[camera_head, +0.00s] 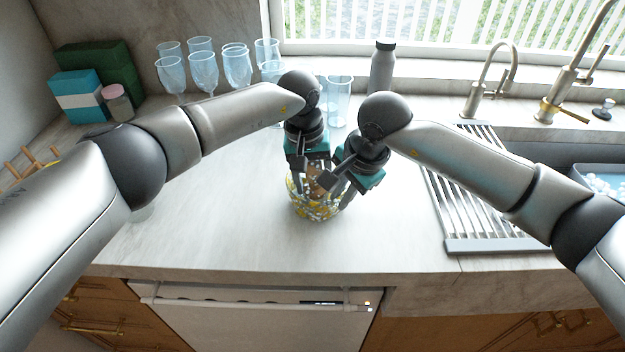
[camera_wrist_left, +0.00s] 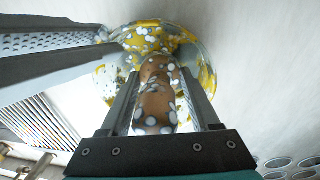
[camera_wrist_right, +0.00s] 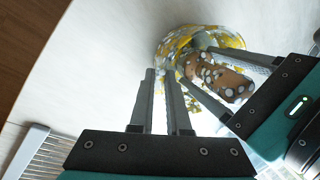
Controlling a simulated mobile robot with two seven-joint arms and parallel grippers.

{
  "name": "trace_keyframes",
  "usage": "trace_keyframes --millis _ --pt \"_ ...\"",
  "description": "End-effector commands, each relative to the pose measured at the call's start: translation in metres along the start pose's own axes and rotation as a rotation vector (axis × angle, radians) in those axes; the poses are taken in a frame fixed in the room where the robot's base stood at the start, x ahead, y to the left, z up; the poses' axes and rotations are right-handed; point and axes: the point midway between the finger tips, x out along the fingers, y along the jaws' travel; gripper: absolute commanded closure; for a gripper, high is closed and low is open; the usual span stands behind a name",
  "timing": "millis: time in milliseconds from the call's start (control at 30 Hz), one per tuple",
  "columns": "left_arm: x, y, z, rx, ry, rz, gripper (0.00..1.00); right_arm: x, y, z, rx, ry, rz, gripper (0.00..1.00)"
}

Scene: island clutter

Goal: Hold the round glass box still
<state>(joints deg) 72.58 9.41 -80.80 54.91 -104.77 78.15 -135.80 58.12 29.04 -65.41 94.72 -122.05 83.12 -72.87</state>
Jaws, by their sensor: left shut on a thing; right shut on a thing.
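The round glass box (camera_head: 315,210), clear with yellow and white spots, stands on the counter under both my grippers. It also shows in the left wrist view (camera_wrist_left: 205,75) and the right wrist view (camera_wrist_right: 232,40). My left gripper (camera_head: 308,184) is shut on a brown piece with white spots (camera_wrist_left: 155,108), which rises from the box's middle; I cannot tell if it is part of the box. My right gripper (camera_head: 337,193) is shut at the box's near right side, its fingertips at the rim (camera_wrist_right: 161,72). The fingers hide part of the box.
Several blue-tinted glasses (camera_head: 203,72) stand at the back, with a grey bottle (camera_head: 382,68) by the window. Green and blue boxes (camera_head: 77,95) and a pink-lidded jar (camera_head: 117,102) are at left. A drying rack (camera_head: 480,195) and sink lie right. The counter's front is clear.

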Motion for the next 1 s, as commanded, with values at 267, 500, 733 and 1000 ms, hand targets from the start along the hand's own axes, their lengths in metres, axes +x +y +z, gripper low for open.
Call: trace_keyframes --millis 267,500,733,1000 --pt "0.003 0.009 0.012 0.001 -0.002 0.0 0.94 0.0 0.0 0.0 0.0 0.0 -0.001 1.0" --pt "0.004 0.008 0.012 -0.001 -0.005 -0.001 0.94 0.0 -0.001 0.0 0.001 0.0 -0.002 1.0" --pt "0.003 -0.002 -0.002 -0.003 -0.003 -0.004 0.94 -0.001 -0.001 0.0 0.0 0.0 -0.002 1.0" --pt "0.002 -0.004 -0.005 0.0 -0.002 -0.003 0.94 -0.001 -0.001 0.0 0.0 0.0 -0.001 1.0"
